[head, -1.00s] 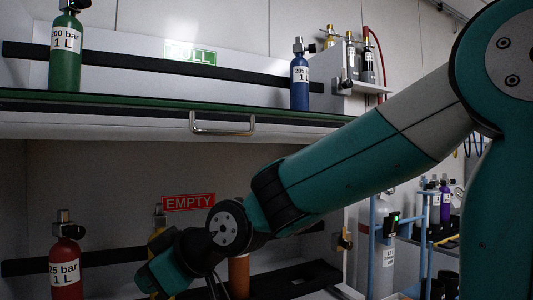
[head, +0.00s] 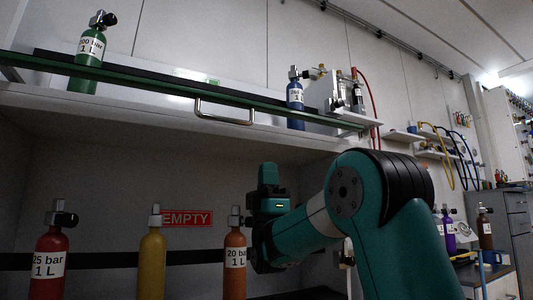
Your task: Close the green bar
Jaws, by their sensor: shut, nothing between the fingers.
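The green bar (head: 140,84) is a long, thin, green-edged strip along the front of the upper shelf, sloping down to the right in the head view. A bent metal handle (head: 224,119) sits on its front, right of the middle. My arm reaches in from the lower right, and its teal and black wrist (head: 270,215) is below and right of the handle, clearly apart from it in the picture. My gripper's fingers cannot be made out. How far the bar is open cannot be told.
A green bottle (head: 88,55) and a blue bottle (head: 295,97) stand above the bar. Red (head: 50,262), yellow (head: 151,265) and orange (head: 235,270) bottles stand below, by a red EMPTY sign (head: 190,218). The space between handle and sign looks clear.

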